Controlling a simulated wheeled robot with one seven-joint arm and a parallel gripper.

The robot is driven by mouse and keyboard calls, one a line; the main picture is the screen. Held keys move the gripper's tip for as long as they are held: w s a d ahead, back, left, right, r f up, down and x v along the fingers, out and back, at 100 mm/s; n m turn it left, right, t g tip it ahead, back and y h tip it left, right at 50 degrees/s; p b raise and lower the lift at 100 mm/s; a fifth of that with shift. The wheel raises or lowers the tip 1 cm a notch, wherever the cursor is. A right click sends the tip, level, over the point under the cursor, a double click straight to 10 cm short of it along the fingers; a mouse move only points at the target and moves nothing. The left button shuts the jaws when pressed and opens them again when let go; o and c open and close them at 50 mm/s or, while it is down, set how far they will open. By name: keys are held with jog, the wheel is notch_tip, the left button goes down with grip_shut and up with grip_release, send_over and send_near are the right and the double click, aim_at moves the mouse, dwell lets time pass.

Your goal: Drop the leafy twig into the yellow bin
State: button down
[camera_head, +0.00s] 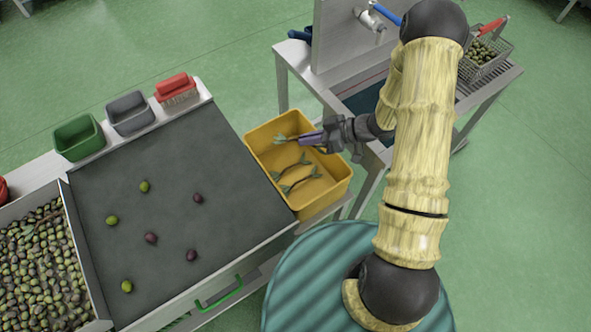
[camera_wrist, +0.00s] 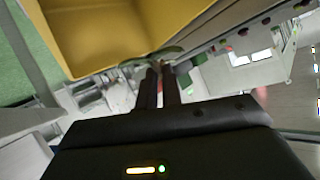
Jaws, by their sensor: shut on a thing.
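The yellow bin (camera_head: 335,182) stands beside the grey sorting table, with several leafy twigs (camera_head: 300,178) lying on its floor. My gripper (camera_head: 300,139) reaches in from the right over the bin's far part. It is shut on a leafy twig (camera_head: 281,139), whose green leaves stick out to the left of the fingertips. In the wrist view the fingers are close together at the held leafy twig (camera_wrist: 168,53), and the yellow bin (camera_wrist: 100,40) fills the upper left. The exact height of the twig above the bin floor cannot be told.
The grey table (camera_head: 170,215) carries several scattered olives. A crate of olives (camera_head: 40,265) is at left. A sink stand with an olive basket (camera_head: 485,55) is behind my arm.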

jog(key=shift+f+b, duration=1.65)
jog(key=shift+f, duration=0.3)
jog(key=c, duration=1.5)
grip_release()
jog(key=shift+r, duration=0.1)
notch_tip(320, 180, up, 10)
jog(key=shift+f+p, duration=0.1)
jog(key=shift+p, duration=0.5)
